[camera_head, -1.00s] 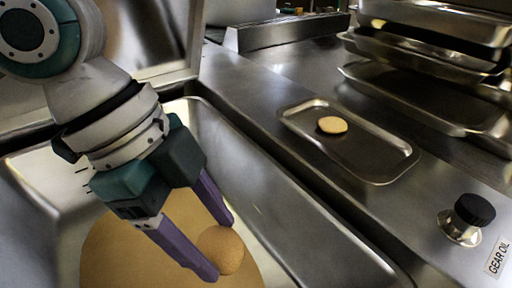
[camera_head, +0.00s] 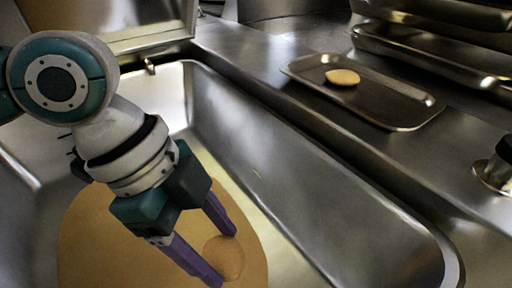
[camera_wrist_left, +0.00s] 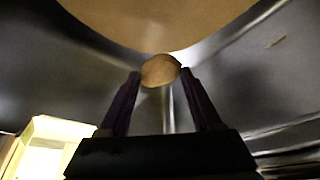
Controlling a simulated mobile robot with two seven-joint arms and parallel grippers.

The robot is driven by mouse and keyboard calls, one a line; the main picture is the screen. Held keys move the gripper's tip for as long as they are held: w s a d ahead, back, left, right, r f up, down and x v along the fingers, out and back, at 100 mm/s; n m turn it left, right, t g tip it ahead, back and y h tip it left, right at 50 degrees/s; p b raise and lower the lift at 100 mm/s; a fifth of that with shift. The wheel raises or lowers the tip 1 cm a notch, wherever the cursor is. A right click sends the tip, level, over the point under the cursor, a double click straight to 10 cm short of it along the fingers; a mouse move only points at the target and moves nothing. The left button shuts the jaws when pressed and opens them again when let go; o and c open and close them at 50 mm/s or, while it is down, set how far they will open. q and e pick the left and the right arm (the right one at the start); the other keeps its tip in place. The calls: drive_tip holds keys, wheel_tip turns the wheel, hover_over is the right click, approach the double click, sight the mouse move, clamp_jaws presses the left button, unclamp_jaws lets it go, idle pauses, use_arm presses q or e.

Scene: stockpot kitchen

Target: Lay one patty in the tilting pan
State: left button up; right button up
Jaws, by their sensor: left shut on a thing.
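My left gripper (camera_head: 226,258) is down inside the tilting pan (camera_head: 280,165), shut on a round tan patty (camera_head: 224,257). The patty also shows between the fingertips in the left wrist view (camera_wrist_left: 160,70). Below it lies a wide tan-brown area (camera_head: 110,240) on the pan floor; I cannot tell whether the patty touches it. A second patty (camera_head: 342,77) lies on a shallow metal tray (camera_head: 400,112) on the counter right of the pan. My right gripper is not in view.
Stacked metal trays (camera_head: 440,45) stand on the counter at the upper right. The pan's raised walls surround my gripper. The counter in front of the tray is clear.

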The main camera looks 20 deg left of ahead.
use_arm(q)
drive_tip(key=shift+f+b, duration=2.55)
drive_tip(key=shift+f, duration=1.8)
drive_tip(key=o, duration=1.4)
drive_tip(key=shift+o, duration=0.2)
drive_tip(key=p+v, duration=0.3)
drive_tip(key=v, duration=0.7)
